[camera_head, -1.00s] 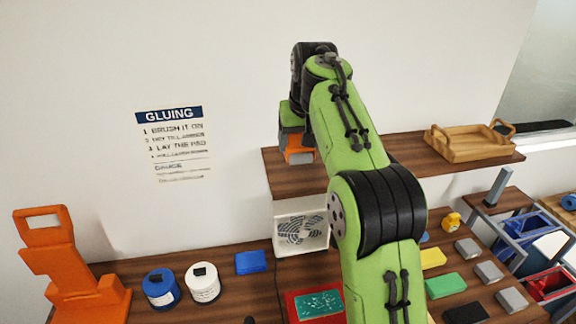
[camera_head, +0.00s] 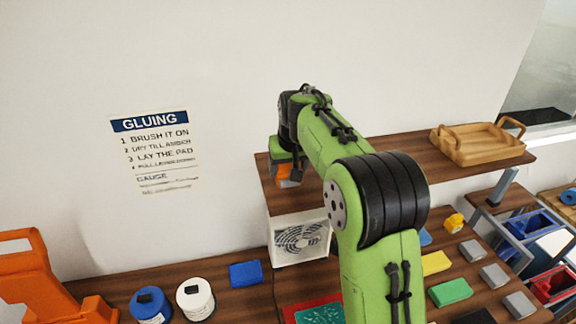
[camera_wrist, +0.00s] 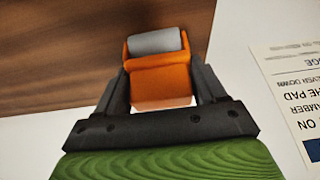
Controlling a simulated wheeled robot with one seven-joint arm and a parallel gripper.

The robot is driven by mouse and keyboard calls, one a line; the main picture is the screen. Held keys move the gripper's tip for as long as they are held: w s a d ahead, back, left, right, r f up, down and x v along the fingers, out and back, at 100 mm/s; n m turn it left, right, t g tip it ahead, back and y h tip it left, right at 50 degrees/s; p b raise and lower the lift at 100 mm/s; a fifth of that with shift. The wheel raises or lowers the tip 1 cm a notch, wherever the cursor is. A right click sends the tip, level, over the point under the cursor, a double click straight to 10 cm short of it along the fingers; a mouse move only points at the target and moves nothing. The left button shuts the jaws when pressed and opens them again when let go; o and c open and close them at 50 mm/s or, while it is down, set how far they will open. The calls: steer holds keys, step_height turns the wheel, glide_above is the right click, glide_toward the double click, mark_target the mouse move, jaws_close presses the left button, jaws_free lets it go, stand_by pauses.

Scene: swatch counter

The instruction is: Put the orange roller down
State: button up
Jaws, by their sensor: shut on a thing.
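The orange roller (camera_wrist: 160,80) is held between the two dark fingers of my gripper (camera_wrist: 160,92) in the wrist view. Its grey cylinder (camera_wrist: 155,41) points away from the palm, over or in front of the brown wood surface. In the head view the roller's orange body (camera_head: 284,171) shows at the left end of the wooden shelf (camera_head: 385,168), below my wrist. My gripper's fingers are mostly hidden there by my own arm. I cannot tell whether the roller touches the shelf.
A wooden tray (camera_head: 468,153) stands on the shelf's right end. A white fan box (camera_head: 300,241) sits below the shelf. Blue (camera_head: 150,307) and white (camera_head: 195,301) round pots, an orange stand (camera_head: 45,285) and several coloured blocks are on the counter. The gluing sign (camera_head: 155,150) hangs on the wall.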

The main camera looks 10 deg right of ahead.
steer(key=shift+s, duration=0.25)
steer(key=shift+f+b, duration=0.4)
steer(key=shift+f, duration=0.05)
steer(key=shift+s+f, duration=0.2)
steer(key=c, duration=0.3)
steer(key=o, duration=1.1)
steer(key=shift+o, duration=1.4)
steer(key=shift+w+f, duration=0.1)
steer(key=shift+w, duration=0.2)
steer(key=v, duration=1.3)
steer(key=shift+w+r+p, duration=0.2)
steer(key=shift+r+p, duration=0.15)
steer(key=shift+r, duration=0.05)
